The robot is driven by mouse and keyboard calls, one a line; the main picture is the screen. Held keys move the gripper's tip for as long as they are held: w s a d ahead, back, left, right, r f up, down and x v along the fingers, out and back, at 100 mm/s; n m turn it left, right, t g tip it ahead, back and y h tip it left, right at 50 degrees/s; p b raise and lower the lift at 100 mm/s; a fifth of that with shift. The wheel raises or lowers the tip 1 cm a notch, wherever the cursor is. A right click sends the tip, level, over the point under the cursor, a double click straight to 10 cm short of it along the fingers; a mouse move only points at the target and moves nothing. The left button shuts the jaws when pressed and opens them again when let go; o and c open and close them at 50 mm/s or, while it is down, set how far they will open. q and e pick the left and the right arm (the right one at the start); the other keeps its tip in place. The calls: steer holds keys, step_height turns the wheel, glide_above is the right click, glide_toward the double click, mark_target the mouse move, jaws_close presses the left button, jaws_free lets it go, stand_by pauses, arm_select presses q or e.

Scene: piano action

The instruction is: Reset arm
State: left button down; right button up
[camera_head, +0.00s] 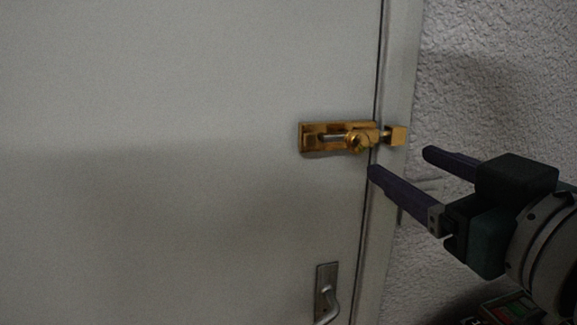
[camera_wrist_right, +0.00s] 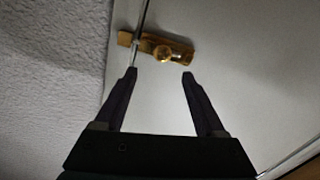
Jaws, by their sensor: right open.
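My right gripper (camera_head: 398,163) comes in from the lower right in the head view, with its two dark fingers spread and nothing between them. A brass sliding bolt (camera_head: 312,138) with a round knob is mounted on the pale door (camera_head: 180,200), and its brass catch (camera_head: 396,136) sits on the frame. The fingertips are close to the bolt, below and to the right of it. In the right wrist view the open gripper (camera_wrist_right: 160,77) points toward the bolt (camera_wrist_right: 180,52), which shows beyond the fingertips with a gap. My left gripper is not in view.
A metal door handle (camera_head: 326,290) is below the bolt, near the door's edge. The door frame (camera_head: 399,60) runs beside the door, with a rough pale wall (camera_head: 490,70) to its right. The space left of the bolt, before the door, is clear.

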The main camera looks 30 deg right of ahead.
stand_by(0.4)
steer(key=s+a+f+n+g+y, duration=0.1)
steer(key=s+a+f+g+y, duration=0.1)
steer(key=a+f+g, duration=0.3)
steer(key=s+a+f+g+y, duration=0.1)
steer(key=s+f+g+y, duration=0.1)
steer(key=f, duration=0.5)
steer(key=s+a+f+n+g, duration=0.1)
steer(key=s+a+f+g, duration=0.2)
steer(key=s+f+g, duration=0.5)
steer(key=s+r+t+p, duration=0.1)
steer(key=s+r+p, duration=0.2)
steer(key=r+p, duration=2.5)
steer(key=shift+r+y, duration=0.3)
steer(key=shift+r, duration=0.65)
steer(key=shift+d, duration=0.1)
